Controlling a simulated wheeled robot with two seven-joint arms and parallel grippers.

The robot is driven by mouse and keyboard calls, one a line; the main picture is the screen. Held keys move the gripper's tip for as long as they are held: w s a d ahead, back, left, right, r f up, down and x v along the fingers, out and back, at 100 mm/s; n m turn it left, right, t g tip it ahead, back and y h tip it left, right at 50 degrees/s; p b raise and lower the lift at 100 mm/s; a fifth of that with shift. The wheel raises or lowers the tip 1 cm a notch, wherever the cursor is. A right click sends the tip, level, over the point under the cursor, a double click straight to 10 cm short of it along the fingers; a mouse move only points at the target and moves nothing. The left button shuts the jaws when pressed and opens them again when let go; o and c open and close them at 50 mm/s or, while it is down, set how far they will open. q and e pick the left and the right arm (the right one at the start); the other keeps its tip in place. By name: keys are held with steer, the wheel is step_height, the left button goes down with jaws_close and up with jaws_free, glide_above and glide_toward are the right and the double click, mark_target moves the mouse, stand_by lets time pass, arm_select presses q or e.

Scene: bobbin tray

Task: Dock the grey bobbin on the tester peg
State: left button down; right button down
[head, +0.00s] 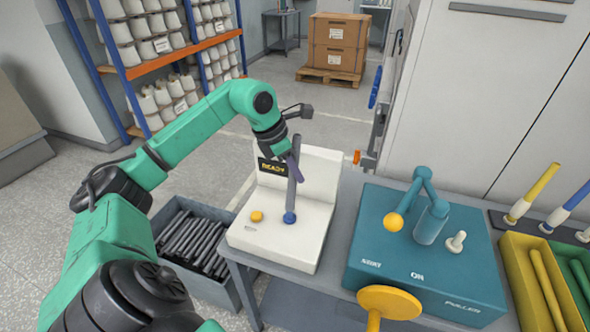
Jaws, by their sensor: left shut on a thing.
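The grey bobbin (291,192) is a slim dark-grey tube, standing nearly upright over the white tester (262,218). Its lower end meets the blue base of the tester peg (290,217) in the head view. The peg's shaft is hidden, and I cannot tell whether the bobbin is around it or just in front of it. My left gripper (293,155) is shut on the upper part of the bobbin, beside the tester's "READY" display (270,167). My right gripper is not in view.
A grey bin (240,296) of dark tubes stands left of the table. A yellow button (257,216) is left of the peg. A teal puller box (365,235) with a jointed arm stands right, behind a yellow disc (388,302). Yellow (512,262) and green trays lie far right.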

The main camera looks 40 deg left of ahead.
arm_select(q)
steer(key=shift+f+b, duration=0.4)
steer(key=shift+f, duration=0.1)
steer(key=c, duration=1)
jaws_free()
steer(key=p+v, duration=0.1)
steer(key=v, duration=1)
